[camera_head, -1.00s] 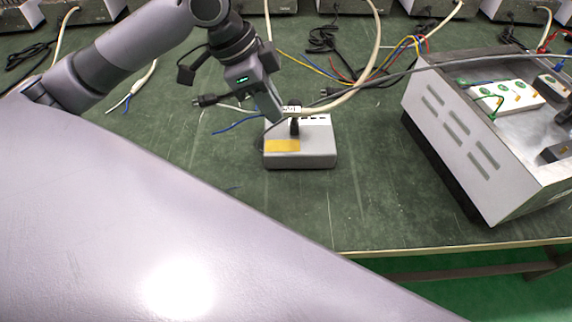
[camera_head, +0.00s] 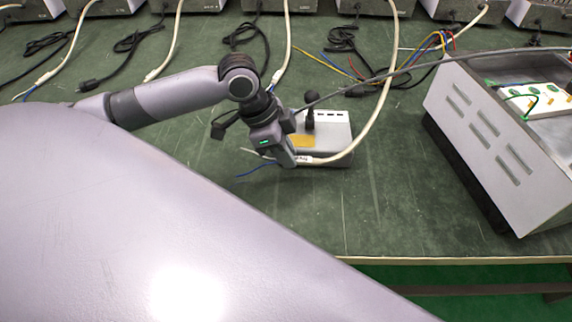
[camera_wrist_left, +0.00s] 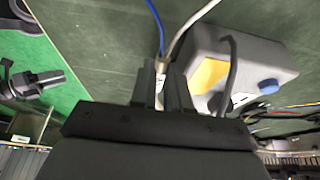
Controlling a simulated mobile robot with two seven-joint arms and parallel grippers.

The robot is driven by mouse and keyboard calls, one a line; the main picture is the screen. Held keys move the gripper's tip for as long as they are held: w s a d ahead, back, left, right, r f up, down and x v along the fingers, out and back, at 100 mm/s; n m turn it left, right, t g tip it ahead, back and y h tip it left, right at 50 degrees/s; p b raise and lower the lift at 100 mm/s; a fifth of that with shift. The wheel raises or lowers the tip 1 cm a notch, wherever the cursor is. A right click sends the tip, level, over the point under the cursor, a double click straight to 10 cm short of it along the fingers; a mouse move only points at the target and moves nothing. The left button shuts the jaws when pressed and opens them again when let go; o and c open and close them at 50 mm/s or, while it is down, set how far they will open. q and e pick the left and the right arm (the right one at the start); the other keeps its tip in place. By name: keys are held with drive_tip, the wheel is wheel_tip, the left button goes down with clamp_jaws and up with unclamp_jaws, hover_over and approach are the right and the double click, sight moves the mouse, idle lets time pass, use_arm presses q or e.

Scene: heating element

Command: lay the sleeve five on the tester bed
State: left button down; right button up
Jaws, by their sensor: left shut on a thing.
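My left gripper (camera_head: 289,161) is shut on a white cable sleeve (camera_head: 304,160) with a small printed label; its number is too small to read. Blue and white wire ends come out of the jaws, and the blue wire (camera_wrist_left: 153,18) shows clearly in the left wrist view. The tester is a small pale box (camera_head: 339,130) with a yellow patch (camera_head: 303,141) and an upright black lever (camera_head: 311,112). My gripper is at the box's near left corner, overlapping it in the picture; I cannot tell whether they touch. The left wrist view shows the box (camera_wrist_left: 262,62) right of the fingers (camera_wrist_left: 163,75).
A large grey case (camera_head: 480,130) with slotted vents stands at the right. Several grey units (camera_head: 288,4) with black and white cables line the back of the green table (camera_head: 400,210). Coloured wires (camera_head: 430,45) lie behind the tester. The table in front of it is clear.

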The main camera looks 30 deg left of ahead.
sight(286, 177)
use_arm(q)
wheel_tip(286, 177, down, 4)
drive_tip(key=shift+r+b, duration=0.15)
drive_tip(key=shift+b, duration=0.3)
drive_tip(key=shift+f, duration=0.45)
use_arm(e)
drive_tip(key=shift+w+a+r+t, duration=0.3)
drive_tip(key=shift+w+a+r, duration=0.1)
drive_tip(key=shift+w+a, duration=0.2)
use_arm(q)
drive_tip(key=c, duration=1.4)
unclamp_jaws()
drive_tip(key=shift+f, duration=0.1)
use_arm(e)
drive_tip(key=shift+s+d+f, duration=0.1)
drive_tip(key=shift+d+f, duration=0.05)
drive_tip(key=shift+f, duration=0.05)
drive_tip(key=shift+f, duration=0.1)
